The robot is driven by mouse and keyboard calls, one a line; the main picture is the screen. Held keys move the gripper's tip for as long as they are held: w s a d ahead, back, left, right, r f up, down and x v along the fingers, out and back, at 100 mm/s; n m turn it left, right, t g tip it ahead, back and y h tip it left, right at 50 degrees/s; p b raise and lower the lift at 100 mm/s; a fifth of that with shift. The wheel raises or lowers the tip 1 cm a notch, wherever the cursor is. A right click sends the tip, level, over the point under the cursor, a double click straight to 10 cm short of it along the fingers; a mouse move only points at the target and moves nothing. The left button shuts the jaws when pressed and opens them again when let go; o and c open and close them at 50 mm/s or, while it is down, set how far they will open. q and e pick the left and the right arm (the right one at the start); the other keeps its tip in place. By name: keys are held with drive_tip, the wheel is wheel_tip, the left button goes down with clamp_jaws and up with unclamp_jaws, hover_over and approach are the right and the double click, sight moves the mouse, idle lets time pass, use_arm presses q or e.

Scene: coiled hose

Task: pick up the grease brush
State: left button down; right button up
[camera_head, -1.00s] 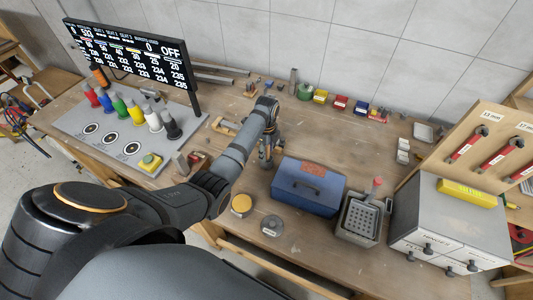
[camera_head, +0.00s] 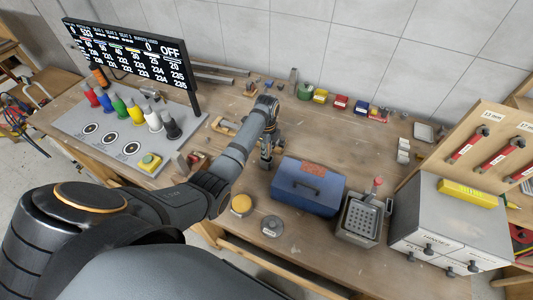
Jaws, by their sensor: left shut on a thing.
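My left arm reaches across the bench from the lower left. Its gripper (camera_head: 266,163) points down at the bench top, just left of the blue toolbox (camera_head: 309,186). Its fingers are together on a small thing, which fits the grease brush, but the fingers hide most of it and its shape is not clear. I cannot tell whether it touches the bench. My right gripper is not in view.
A yellow-topped tin (camera_head: 241,204) and a grey round weight (camera_head: 272,226) stand in front. Right are a grated metal box (camera_head: 361,217) and a drawer cabinet (camera_head: 448,222). Coloured bottles (camera_head: 119,107) stand left.

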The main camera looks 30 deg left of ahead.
use_arm(q)
wheel_tip(320, 180, up, 9)
drive_tip(key=shift+b, duration=1.05)
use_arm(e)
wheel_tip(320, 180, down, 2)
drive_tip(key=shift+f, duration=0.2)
